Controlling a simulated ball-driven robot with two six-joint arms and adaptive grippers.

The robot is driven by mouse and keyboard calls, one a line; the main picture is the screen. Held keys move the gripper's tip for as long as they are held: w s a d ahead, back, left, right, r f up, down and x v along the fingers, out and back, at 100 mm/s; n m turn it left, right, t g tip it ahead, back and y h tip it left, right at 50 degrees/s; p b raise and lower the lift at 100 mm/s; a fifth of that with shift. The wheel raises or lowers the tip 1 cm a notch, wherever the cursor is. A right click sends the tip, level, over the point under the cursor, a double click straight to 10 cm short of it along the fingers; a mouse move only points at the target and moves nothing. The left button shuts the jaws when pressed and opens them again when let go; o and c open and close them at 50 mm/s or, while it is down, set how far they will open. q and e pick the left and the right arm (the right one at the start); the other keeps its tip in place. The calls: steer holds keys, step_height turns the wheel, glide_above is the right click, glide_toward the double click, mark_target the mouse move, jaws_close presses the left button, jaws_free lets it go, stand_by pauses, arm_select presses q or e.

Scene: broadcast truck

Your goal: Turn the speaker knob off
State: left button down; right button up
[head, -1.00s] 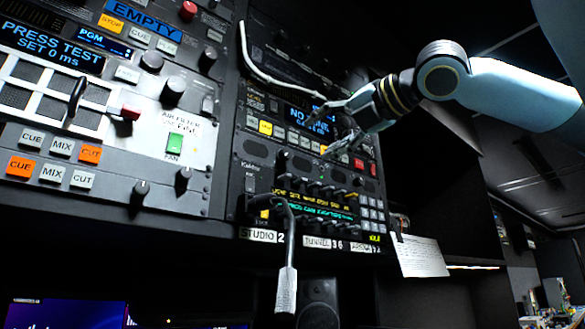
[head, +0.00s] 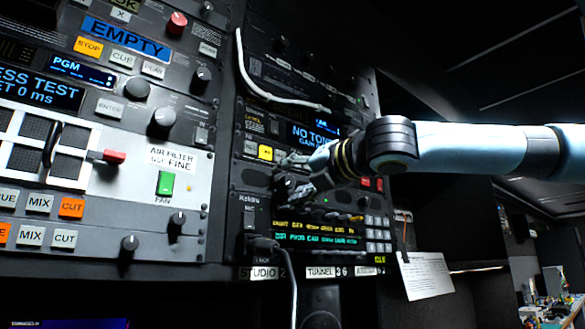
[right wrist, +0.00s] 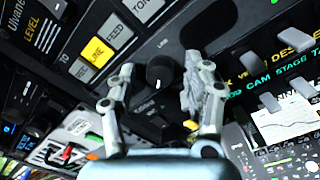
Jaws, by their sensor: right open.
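In the right wrist view a round black knob (right wrist: 161,71) with a pale index mark stands out from the dark panel. I cannot read a label that says it is the speaker knob. My right gripper (right wrist: 157,66) is open, with one finger on each side of the knob; I cannot tell whether they touch it. In the head view my right gripper (head: 288,180) is in front of the rack's middle panel and hides the knob there. My left gripper is not in view.
Beside the knob are panel buttons, one lit yellow (right wrist: 95,51). A white cable (head: 262,88) loops across the rack above my gripper. A green fan switch (head: 166,183) and several knobs fill the left panel. A paper note (head: 426,276) hangs at lower right.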

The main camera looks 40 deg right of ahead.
mark_target(283, 140)
steer(key=shift+w, duration=0.1)
jaws_close()
steer(key=shift+n+b, duration=0.5)
steer(key=shift+n, duration=0.2)
jaws_free()
step_height(283, 140, up, 10)
stand_by(0.6)
